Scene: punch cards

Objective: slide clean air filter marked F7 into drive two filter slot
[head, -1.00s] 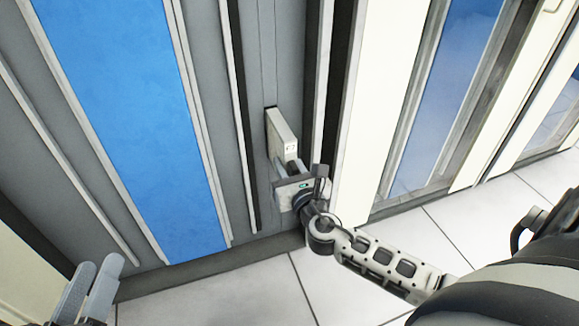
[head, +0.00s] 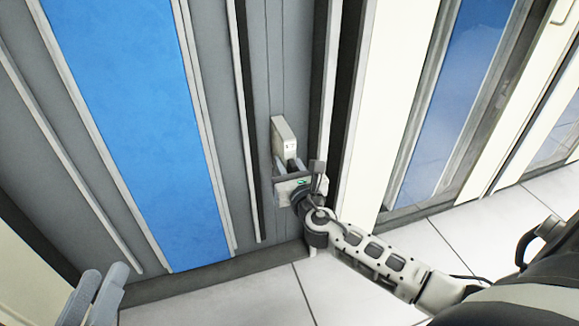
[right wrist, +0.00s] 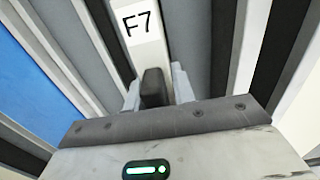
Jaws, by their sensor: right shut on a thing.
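The air filter is a slim pale block (head: 284,137) standing out from the grey cabinet front in the head view. In the right wrist view its front face (right wrist: 147,45) carries the mark F7 above a dark handle (right wrist: 154,88). My right gripper (head: 288,167) is shut on the filter's handle, with a finger on each side of it. The filter is lined up with a narrow upright grey strip. Its far end and the slot opening are hidden, so how deep it sits cannot be told. My left gripper (head: 105,272) is empty at the lower left, away from the cabinet.
A blue panel (head: 130,130) fills the cabinet front to the left. Raised dark and pale upright rails (head: 247,130) flank the filter's strip. A white panel (head: 385,100) and a glazed blue panel (head: 455,90) stand to the right. The tiled floor (head: 240,300) is clear.

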